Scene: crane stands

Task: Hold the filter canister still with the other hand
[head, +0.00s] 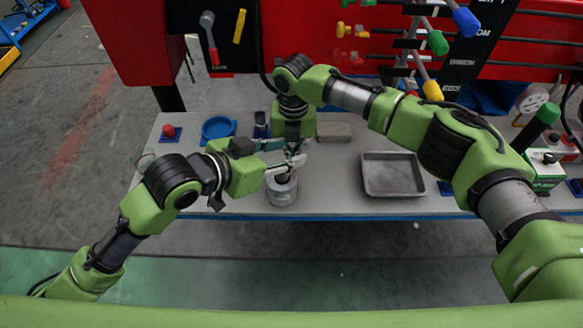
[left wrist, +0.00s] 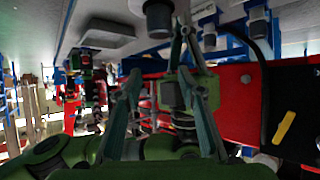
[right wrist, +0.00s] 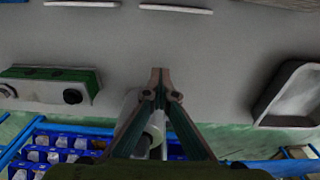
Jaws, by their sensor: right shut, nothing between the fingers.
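The filter canister (head: 282,191), a grey cylinder with a dark top, stands upright near the front edge of the workbench in the head view. In the left wrist view a dark-ended cylinder (left wrist: 157,18) at the top looks like it. My left gripper (head: 287,157) is open just above and behind the canister; its fingers are spread in the left wrist view (left wrist: 160,74). My right gripper (right wrist: 160,76) is shut and empty, pointing down close beside the left one. A pale cylinder (right wrist: 155,128) partly hidden behind its fingers may be the canister.
The workbench (head: 337,190) also holds a metal tray (head: 392,176), a blue round dish (head: 218,128), a red button block (head: 170,132) and a flat block (head: 334,132). A red panel with coloured handles (head: 437,42) stands behind. Bare bench lies between canister and tray.

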